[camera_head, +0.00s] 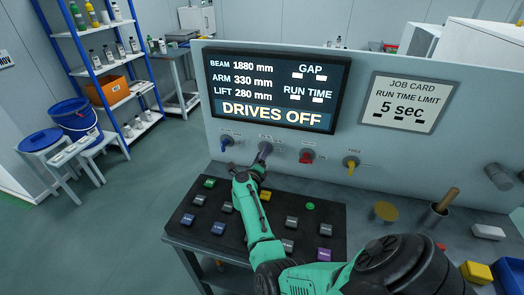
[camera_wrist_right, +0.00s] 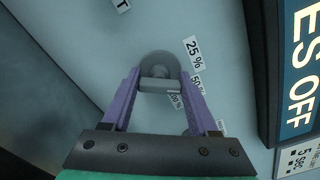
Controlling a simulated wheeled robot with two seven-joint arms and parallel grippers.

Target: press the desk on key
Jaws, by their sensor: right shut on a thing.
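A black key desk (camera_head: 335,218) lies below the grey panel, with several small coloured keys on it. A green key (camera_head: 210,183) is at its far left and a round green one (camera_head: 310,206) at its right; the lettering is too small to read, so I cannot tell which is the desk on key. My right gripper (camera_head: 262,161) is above the desk's far edge, at the panel. In the right wrist view its purple fingers (camera_wrist_right: 160,84) are shut on a grey knob (camera_wrist_right: 160,70), beside a "25 %" label. My left gripper is out of view.
The panel also carries a blue knob (camera_head: 226,141), a red knob (camera_head: 306,156) and a yellow knob (camera_head: 350,162). A screen (camera_head: 280,88) reads "DRIVES OFF". A job card (camera_head: 407,101) reads "5 sec". My right arm crosses above the desk and covers part of it.

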